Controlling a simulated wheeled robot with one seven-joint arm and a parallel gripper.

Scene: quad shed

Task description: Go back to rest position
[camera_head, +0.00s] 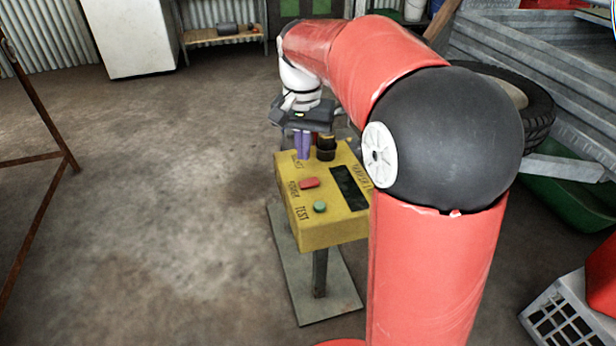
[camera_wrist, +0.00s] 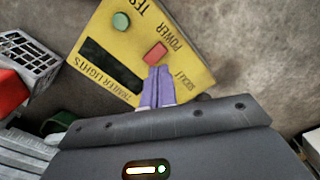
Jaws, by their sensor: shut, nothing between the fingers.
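My gripper (camera_head: 303,148) hangs over the far end of a yellow box in the head view, with its purple fingers pointing down. In the wrist view the purple fingertips (camera_wrist: 157,78) are together with nothing between them. They overlap the yellow panel just below the red power switch; I cannot tell whether they touch it. The yellow box (camera_head: 335,228) stands on a post and has a red switch (camera_head: 309,183), a green test button (camera_head: 320,207) and a dark display (camera_head: 349,188). A black cylindrical part (camera_head: 326,148) stands at its far end, beside my fingers.
A white crate (camera_head: 565,318) stands at the lower right. A rusty metal frame (camera_head: 62,150) is at the left. The concrete floor (camera_head: 150,200) left of the box is clear.

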